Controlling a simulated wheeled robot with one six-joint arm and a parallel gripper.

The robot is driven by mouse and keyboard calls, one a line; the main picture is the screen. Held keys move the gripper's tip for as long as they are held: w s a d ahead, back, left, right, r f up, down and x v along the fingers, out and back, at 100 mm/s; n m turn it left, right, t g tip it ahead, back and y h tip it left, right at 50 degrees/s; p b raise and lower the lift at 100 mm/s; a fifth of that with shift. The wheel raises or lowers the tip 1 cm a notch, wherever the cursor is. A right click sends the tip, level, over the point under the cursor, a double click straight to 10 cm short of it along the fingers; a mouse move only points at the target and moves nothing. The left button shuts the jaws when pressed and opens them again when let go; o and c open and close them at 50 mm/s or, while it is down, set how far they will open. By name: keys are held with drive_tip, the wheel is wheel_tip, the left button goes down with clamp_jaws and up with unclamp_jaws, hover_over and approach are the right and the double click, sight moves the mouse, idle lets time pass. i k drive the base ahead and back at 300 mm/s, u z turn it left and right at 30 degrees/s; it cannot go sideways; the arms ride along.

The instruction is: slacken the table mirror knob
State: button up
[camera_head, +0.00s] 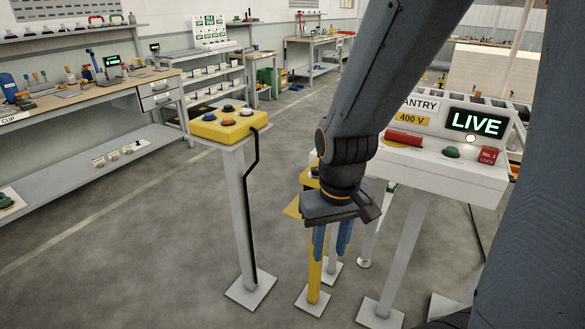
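My gripper (331,256) hangs down right of centre, with two blue fingers apart and pointing at the floor. I see nothing between them. It is in front of a yellow post (316,278) with a yellow top plate, which my wrist partly hides. I cannot tell what stands on that plate. I cannot make out a table mirror or its knob in this view; the small items on the benches are too small to tell.
A yellow button box (229,124) stands on a white pedestal to the left. A white gantry panel (440,165) reading LIVE, with a red handle, stands to the right. A workbench (80,98) with tools lies far left. Grey floor (130,240) is clear at front left.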

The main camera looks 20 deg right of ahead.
sight(314, 171)
drive_tip(key=u, duration=1.25)
drive_tip(key=i, duration=0.9)
drive_tip(key=z, duration=2.15)
